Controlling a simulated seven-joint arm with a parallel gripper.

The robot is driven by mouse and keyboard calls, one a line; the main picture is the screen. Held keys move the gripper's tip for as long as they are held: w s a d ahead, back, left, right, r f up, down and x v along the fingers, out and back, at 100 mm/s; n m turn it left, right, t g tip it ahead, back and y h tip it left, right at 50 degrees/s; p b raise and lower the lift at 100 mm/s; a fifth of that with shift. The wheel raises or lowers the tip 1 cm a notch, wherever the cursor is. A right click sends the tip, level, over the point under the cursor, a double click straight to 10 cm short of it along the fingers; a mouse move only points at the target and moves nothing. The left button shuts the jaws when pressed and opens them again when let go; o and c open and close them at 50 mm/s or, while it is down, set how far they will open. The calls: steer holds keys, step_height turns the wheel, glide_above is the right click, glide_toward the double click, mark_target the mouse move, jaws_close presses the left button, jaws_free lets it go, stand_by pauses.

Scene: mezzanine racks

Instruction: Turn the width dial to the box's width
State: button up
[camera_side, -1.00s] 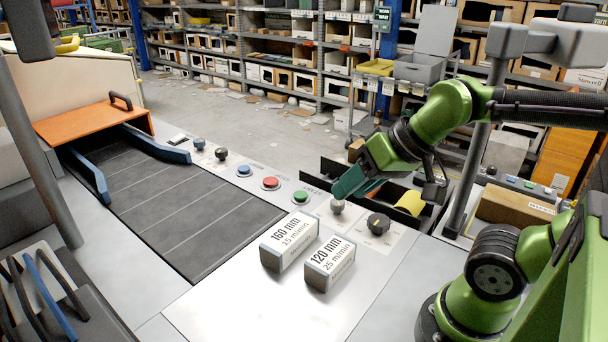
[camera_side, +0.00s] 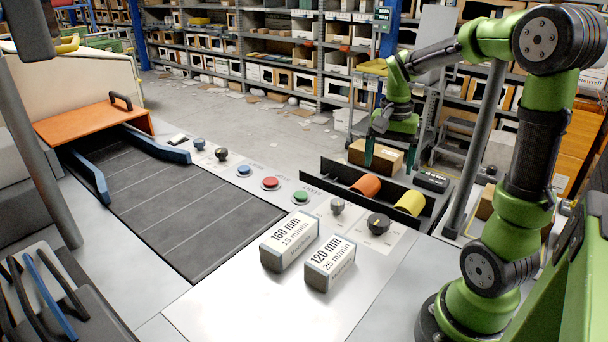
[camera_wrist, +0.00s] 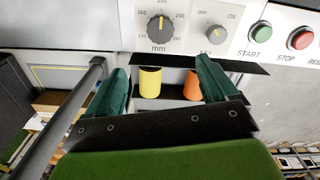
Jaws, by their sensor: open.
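The width dial (camera_side: 378,223) is a black knob on the light panel. In the wrist view the dial (camera_wrist: 160,28) has "mm" below it, and its yellow mark points straight up, between 160 and 240. A brown cardboard box (camera_side: 377,157) lies behind the black trough. My gripper (camera_side: 389,161) points down by this box, open, its green fingers apart; I cannot tell whether they touch it. In the wrist view nothing is held between the fingertips (camera_wrist: 160,68). Two printed blocks stand in front: "160 mm, 15 m/min" (camera_side: 290,243) and "120 mm, 25 m/min" (camera_side: 330,263).
A smaller OFF/ON knob (camera_side: 337,206) sits beside the dial, then green (camera_side: 300,196), red (camera_side: 270,183) and blue (camera_side: 244,170) buttons. The trough holds an orange roller (camera_side: 366,185) and a yellow roller (camera_side: 410,203). The belt (camera_side: 175,200) is empty between blue guides.

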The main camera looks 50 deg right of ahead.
mark_target(379, 219)
step_height(379, 219, down, 17)
steer(key=shift+a+r, duration=0.1)
steer(key=shift+r, duration=0.05)
stand_by(0.4)
steer(key=c, duration=1.1)
